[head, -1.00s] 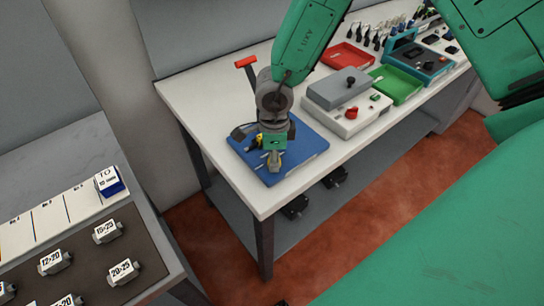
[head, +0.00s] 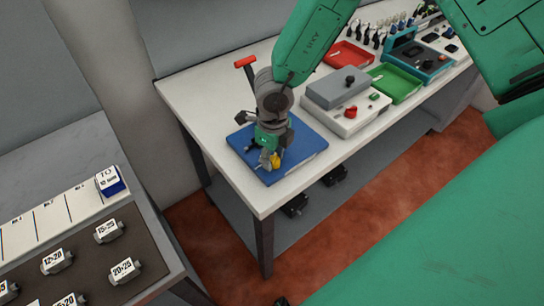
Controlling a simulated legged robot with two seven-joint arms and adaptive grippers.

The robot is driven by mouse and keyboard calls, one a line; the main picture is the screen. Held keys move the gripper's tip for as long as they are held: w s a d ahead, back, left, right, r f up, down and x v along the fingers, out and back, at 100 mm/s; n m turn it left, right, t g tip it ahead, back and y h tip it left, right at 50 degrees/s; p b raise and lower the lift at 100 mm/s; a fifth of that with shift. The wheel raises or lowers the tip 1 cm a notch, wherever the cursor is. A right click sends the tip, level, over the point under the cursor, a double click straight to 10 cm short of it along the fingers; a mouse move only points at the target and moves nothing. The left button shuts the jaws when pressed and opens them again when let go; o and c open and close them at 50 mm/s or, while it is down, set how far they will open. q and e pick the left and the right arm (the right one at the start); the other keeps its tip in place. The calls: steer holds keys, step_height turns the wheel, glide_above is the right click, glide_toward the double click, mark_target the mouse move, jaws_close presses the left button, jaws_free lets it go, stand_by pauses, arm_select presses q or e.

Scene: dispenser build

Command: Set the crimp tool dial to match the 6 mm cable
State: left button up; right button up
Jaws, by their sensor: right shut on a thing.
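My right gripper (head: 268,160) points down over the blue mat (head: 302,152) on the white bench. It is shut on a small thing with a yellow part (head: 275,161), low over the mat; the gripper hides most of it. I cannot tell whether this is the crimp tool or its dial. Dark parts show beside the fingers at the mat's left. No dial marking or cable size can be read there. My left gripper is not in view.
A grey and white machine (head: 347,100) with a red knob stands right of the mat. Behind are a red tray (head: 348,55), a green tray (head: 397,84) and a teal device (head: 418,62). A red-handled tool (head: 245,62) stands at the back left. Labelled blocks (head: 123,270) lie on the left table.

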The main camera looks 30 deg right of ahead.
mark_target(274, 156)
steer(key=shift+s+f, duration=0.2)
steer(key=shift+s, duration=0.05)
steer(key=o, duration=1.1)
steer(key=shift+o, duration=0.2)
steer(key=shift+w+d, duration=0.1)
steer(key=shift+w, duration=0.05)
steer(key=shift+w+r, duration=0.1)
steer(key=shift+r, duration=0.4)
step_height(274, 156, up, 11)
steer(key=shift+f, duration=0.1)
